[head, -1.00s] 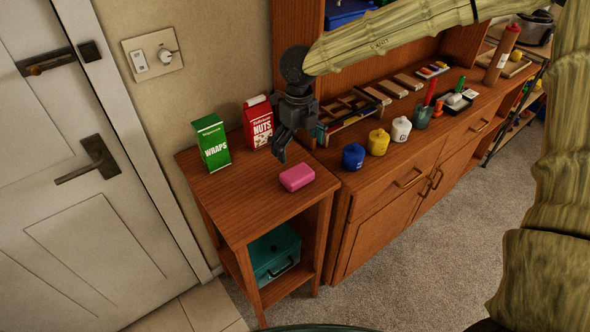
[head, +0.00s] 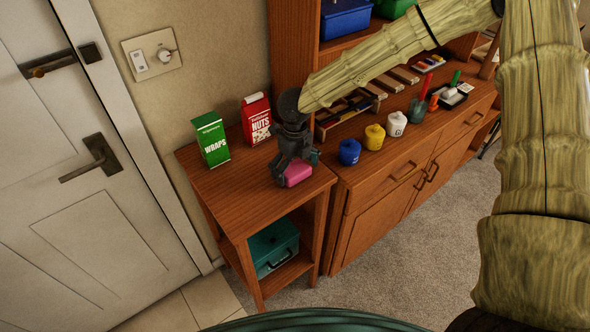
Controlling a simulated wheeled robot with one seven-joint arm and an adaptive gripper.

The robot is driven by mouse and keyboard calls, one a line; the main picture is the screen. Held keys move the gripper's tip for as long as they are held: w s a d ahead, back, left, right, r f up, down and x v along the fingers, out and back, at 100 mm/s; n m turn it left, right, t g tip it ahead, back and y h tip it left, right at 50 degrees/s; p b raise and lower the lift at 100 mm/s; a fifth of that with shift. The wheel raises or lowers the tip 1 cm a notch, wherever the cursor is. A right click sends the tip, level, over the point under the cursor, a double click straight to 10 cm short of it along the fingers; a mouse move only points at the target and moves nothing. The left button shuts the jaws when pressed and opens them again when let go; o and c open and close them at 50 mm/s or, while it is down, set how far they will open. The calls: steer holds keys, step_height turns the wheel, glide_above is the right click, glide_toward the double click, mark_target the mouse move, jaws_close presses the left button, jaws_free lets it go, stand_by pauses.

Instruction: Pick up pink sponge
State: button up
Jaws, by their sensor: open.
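The pink sponge (head: 298,174) lies on top of the small wooden side table (head: 238,194), near its right edge. My gripper (head: 289,176) is open and low over the table, right at the sponge. Its fingers hide the sponge's left and upper parts. I cannot tell from this view whether the fingers touch the sponge.
A green wraps box (head: 211,140) and a red nuts carton (head: 257,118) stand at the table's back. A blue jar (head: 349,152), a yellow jar (head: 374,137) and a white jar (head: 396,124) line the cabinet to the right. The table's front left is clear.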

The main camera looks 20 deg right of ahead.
steer(key=shift+f, duration=0.1)
steer(key=c, duration=0.8)
